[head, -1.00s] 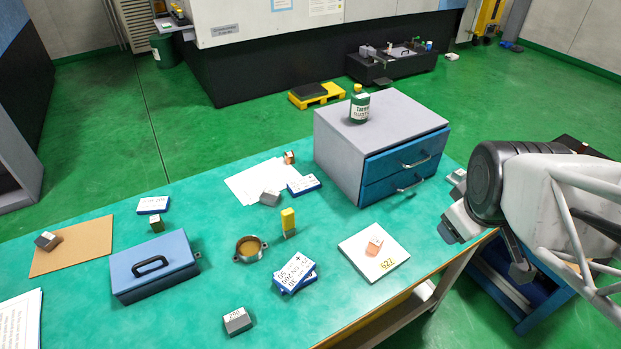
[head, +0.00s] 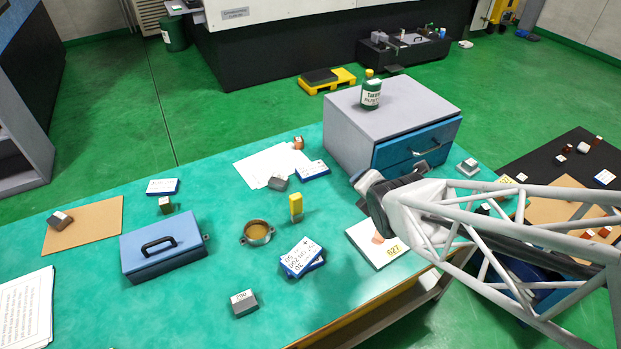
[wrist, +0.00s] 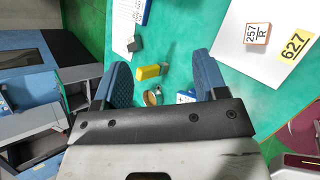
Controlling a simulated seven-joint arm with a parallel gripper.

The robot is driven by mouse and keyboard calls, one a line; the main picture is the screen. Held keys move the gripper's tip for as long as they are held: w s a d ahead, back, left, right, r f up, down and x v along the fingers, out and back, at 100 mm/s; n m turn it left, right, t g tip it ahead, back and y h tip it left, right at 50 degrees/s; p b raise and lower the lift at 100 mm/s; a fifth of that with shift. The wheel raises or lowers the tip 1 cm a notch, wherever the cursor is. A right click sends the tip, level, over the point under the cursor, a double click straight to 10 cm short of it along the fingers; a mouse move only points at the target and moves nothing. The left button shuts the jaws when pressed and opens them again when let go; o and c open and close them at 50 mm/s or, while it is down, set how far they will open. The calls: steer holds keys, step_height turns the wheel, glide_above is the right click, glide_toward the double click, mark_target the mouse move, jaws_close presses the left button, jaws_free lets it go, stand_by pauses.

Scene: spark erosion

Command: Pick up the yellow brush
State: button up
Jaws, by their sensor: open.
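The yellow brush (head: 296,204) stands upright on the green table, right of the round metal ring (head: 257,232), its yellow part on top and a grey part below. In the wrist view the yellow brush (wrist: 149,72) shows beyond my gripper and between its fingers. My gripper (wrist: 163,78) is open with two blue fingers and nothing between the tips. In the head view it is above the table's right part, right of the brush and apart from it; my arm partly hides it.
Blue-and-white boxes (head: 302,257) lie in front of the brush. A grey drawer unit (head: 345,128) with a green bottle (head: 371,95) stands behind on the right. A white plate (head: 363,243) marked 627 lies to the right. A blue case (head: 140,262) stands on the left.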

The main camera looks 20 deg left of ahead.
mark_target(298, 202)
steer(key=s+a+f+n+y, duration=0.2)
steer(key=a+f+n+y, duration=0.3)
steer(key=a+f+n, duration=0.4)
steer(key=a+n, duration=0.4)
steer(key=n, duration=0.1)
steer(key=shift+s+f, duration=0.3)
steer(key=shift+f, duration=0.1)
steer(key=shift+w+a, duration=0.1)
steer(key=shift+x, duration=1.2)
steer(key=shift+f, duration=0.1)
steer(key=shift+x, duration=2.55)
steer(key=shift+a, duration=0.15)
